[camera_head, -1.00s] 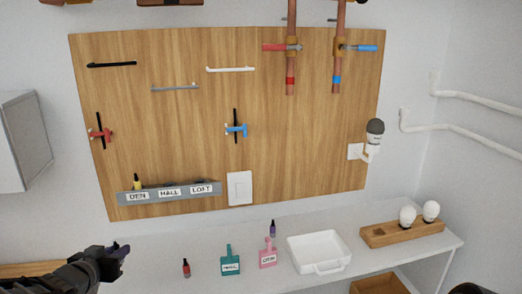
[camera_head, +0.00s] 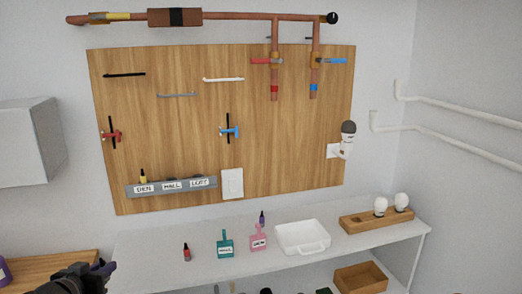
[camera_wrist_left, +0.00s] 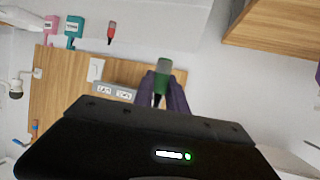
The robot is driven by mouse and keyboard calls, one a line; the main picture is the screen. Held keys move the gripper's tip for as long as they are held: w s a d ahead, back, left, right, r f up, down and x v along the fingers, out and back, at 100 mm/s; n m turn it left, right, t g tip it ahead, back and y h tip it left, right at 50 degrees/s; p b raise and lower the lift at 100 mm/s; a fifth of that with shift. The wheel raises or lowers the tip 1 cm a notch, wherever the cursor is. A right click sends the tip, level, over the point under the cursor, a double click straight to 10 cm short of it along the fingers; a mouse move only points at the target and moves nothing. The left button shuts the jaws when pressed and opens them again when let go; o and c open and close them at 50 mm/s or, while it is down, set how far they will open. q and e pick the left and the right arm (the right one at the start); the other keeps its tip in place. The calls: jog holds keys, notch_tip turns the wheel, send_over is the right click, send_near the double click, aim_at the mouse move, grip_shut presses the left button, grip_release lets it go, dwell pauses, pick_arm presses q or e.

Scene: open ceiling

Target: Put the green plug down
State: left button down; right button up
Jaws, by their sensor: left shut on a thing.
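My left gripper (camera_head: 104,268) is at the lower left of the head view, in front of the white counter's left end. In the left wrist view its purple fingers (camera_wrist_left: 162,94) are shut on the green plug (camera_wrist_left: 163,68), which has a green body and a dark lower end between the fingers. The plug cannot be made out in the head view. The white counter (camera_head: 150,267) runs below the wooden board. My right gripper is not in view.
A red plug (camera_head: 187,253), a teal tag (camera_head: 225,245), a pink tag (camera_head: 258,240), a purple plug (camera_head: 262,218) and a white tray (camera_head: 303,235) stand on the counter. A labelled grey strip (camera_head: 170,187) holds a yellow plug (camera_head: 143,177). The counter left of the red plug is clear.

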pick_arm(q)
jog(key=shift+w+a+r+y, duration=0.2)
jog(key=shift+w+y, duration=0.1)
jog(key=shift+w, duration=0.1)
jog(key=shift+d+r+n, duration=0.1)
jog(key=shift+d+n, duration=0.15)
jog(key=shift+n, duration=0.05)
jog(key=w+d+f, duration=0.1)
jog(key=d+f, duration=0.3)
jog(key=d, duration=0.7)
jog(key=w+d+f+m+h, duration=0.1)
jog(key=d+f, duration=0.3)
jog(key=d, duration=0.8)
jog(key=shift+w+d+f, duration=0.2)
jog(key=shift+w, duration=0.35)
jog(key=shift+v, duration=2.25)
jog(key=shift+r, duration=0.15)
